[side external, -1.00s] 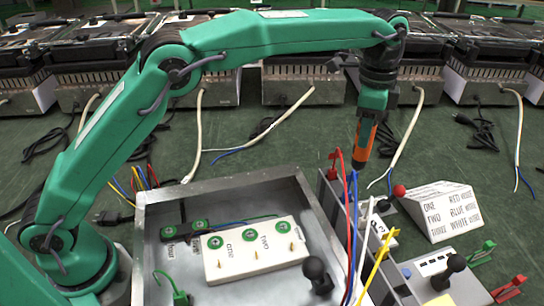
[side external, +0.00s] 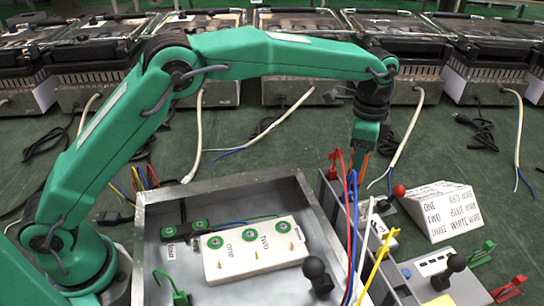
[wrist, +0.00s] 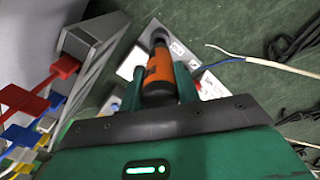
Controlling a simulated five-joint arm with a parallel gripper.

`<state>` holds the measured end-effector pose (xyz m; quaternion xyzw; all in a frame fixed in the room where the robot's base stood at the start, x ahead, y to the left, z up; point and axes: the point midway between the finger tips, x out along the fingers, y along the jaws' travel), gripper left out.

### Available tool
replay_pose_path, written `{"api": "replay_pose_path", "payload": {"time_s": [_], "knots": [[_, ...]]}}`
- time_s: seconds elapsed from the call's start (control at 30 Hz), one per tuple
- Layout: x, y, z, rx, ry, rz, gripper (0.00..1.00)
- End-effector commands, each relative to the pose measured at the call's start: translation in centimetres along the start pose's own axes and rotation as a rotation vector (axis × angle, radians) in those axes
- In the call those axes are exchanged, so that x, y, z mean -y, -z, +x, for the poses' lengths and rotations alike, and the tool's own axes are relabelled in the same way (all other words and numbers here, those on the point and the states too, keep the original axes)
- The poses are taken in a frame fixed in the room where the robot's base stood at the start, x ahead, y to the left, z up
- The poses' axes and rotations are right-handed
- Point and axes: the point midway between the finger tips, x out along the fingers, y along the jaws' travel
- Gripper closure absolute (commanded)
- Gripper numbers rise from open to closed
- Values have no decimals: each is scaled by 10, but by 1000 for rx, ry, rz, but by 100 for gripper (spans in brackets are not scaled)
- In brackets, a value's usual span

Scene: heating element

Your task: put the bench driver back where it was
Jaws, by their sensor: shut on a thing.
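The bench driver has an orange handle and a dark shaft. In the wrist view the driver (wrist: 158,72) sits between the green fingers of my gripper (wrist: 158,88), which is shut on its handle. In the side view my gripper (side external: 364,155) points down behind the grey metal rail with the coloured leads. Only a little of the orange handle (side external: 365,163) shows there, and the driver's lower end is hidden behind the rail. I cannot tell what its tip touches.
A metal tray (side external: 140,215) holds a white terminal block (side external: 255,250). Red (side external: 345,180), blue, white and yellow leads rise from the rail close to my gripper. A white lettered wedge (side external: 440,210) stands to the right. Heaters line the back.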

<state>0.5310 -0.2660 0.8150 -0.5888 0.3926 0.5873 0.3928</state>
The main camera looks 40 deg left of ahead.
Motion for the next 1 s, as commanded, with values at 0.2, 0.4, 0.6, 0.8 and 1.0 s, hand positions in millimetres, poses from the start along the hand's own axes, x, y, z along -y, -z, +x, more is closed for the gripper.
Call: {"api": "replay_pose_path", "payload": {"time_s": [0.2, 0.4, 0.6, 0.8, 1.0], "knots": [[0, 0, 23, 1, -1, 0, 100], [0, 0, 32, -1, 1, 0, 100], [0, 0, 31, -1, 1, 0, 100], [0, 0, 35, -1, 1, 0, 100], [0, 0, 39, 0, 0, 0, 100]]}}
